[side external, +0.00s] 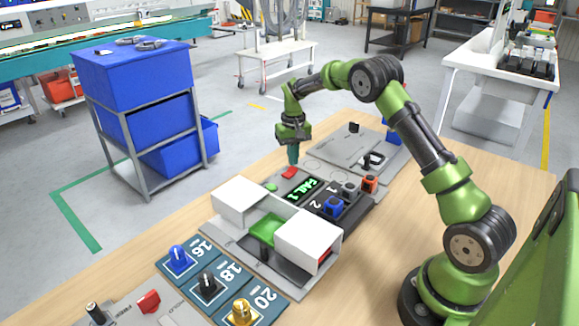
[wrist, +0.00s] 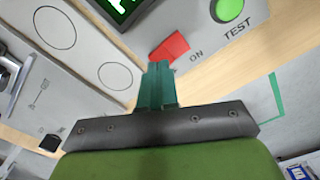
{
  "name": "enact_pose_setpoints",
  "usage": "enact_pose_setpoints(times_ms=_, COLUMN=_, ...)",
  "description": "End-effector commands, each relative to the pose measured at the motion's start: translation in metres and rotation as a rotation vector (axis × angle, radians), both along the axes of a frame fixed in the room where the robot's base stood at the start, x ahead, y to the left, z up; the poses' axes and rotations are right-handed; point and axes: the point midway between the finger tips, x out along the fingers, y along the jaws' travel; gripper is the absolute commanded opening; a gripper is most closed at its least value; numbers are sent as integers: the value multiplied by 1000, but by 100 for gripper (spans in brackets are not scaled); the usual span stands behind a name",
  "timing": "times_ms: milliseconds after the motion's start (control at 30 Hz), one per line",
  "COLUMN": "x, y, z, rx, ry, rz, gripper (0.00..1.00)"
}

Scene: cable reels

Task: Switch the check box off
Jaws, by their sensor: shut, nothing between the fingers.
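The check box (side external: 325,196) is a grey-and-black unit on the wooden table, with a lit green display (side external: 303,190) reading "FAIL 1". Its red switch (side external: 289,172) is at the far end, and a green button (side external: 270,187) is beside it. In the wrist view the red switch (wrist: 170,48) is next to the word "ON", and the green button (wrist: 229,9) is by "TEST". My gripper (side external: 293,162) is shut and empty, its teal fingertips (wrist: 158,66) just at the red switch. I cannot tell whether they touch it.
Blue, grey and orange blocks (side external: 333,206) sit by the display. White boxes with a green piece (side external: 266,228) stand in front. A grey panel (side external: 340,148) lies behind my gripper. Bare table (side external: 365,250) is on the right.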

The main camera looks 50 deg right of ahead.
Motion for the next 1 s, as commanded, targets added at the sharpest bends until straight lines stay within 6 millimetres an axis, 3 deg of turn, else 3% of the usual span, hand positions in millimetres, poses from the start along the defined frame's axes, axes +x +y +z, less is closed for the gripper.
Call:
enact_pose_setpoints(times_ms=833, x=0, y=0, z=-21, rx=1, ry=2, rz=0, gripper=0)
enact_pose_setpoints(times_ms=1000, x=1, y=0, z=-12, rx=0, ry=-2, rz=0, gripper=0)
